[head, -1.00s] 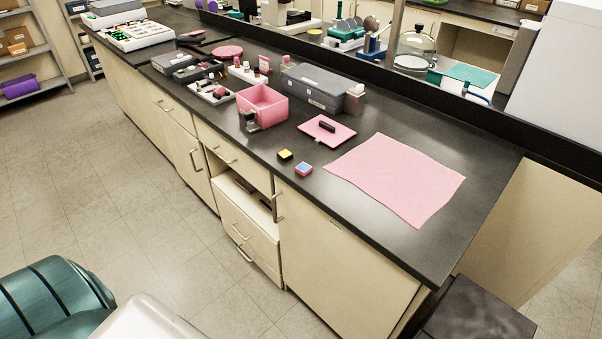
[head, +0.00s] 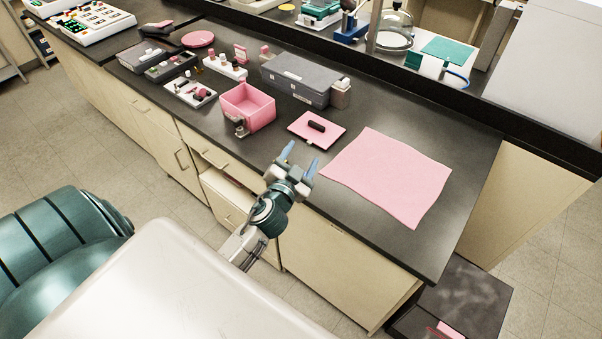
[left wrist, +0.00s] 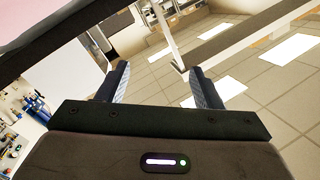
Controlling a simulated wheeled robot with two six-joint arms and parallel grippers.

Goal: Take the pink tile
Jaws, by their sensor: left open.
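No thing is plainly marked as the pink tile. A flat pink square plate (head: 301,133) with a black bar on it lies on the dark bench, between the pink box and the pink mat. A pink piece (head: 450,330) also shows in the dark box at the lower right, partly cut off. My left gripper (head: 299,154) is open and empty at the bench's front edge, nearer than the plate and left of the mat. In the left wrist view its two fingers (left wrist: 157,72) stand apart with floor behind. My right gripper is not in view.
An open pink box (head: 262,118), a grey case (head: 297,78) and a white tray (head: 190,93) stand to the left. A wrinkled pink mat (head: 390,175) covers the bench's right part. A dark box (head: 465,290) stands beside the bench.

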